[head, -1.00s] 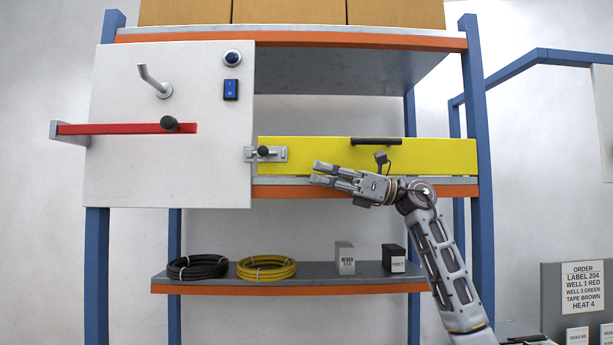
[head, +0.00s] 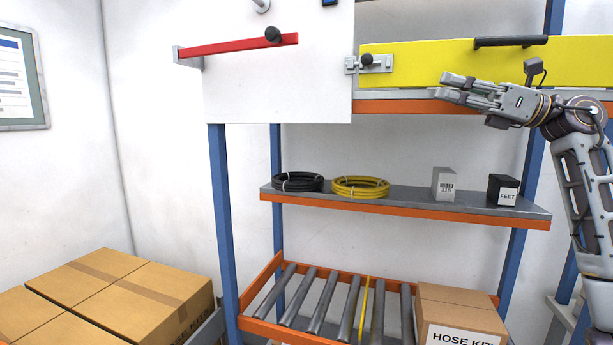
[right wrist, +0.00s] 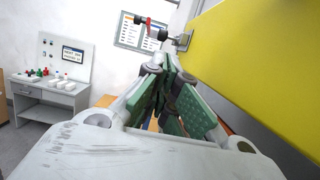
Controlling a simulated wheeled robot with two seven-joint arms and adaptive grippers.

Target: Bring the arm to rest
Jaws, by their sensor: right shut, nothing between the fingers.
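My right gripper (head: 458,88) is in front of the yellow drawer-like panel (head: 420,62), near the panel's lower edge. Its fingers point left and are shut with nothing between them. In the right wrist view the closed green-padded fingertips (right wrist: 168,66) are seen beside the yellow panel (right wrist: 250,65). The latch bolt (head: 368,62) at the panel's left end is left of the fingertips and apart from them in the head view. A black handle (head: 510,42) is on the panel. My left gripper is not in view.
A red lever bar (head: 238,46) is on the white board. The shelf below (head: 410,198) holds black and yellow hose coils and two small boxes. Rollers and a hose kit carton (head: 460,318) are lower down. Cartons (head: 110,295) stand at left. A desk (right wrist: 50,95) shows in the wrist view.

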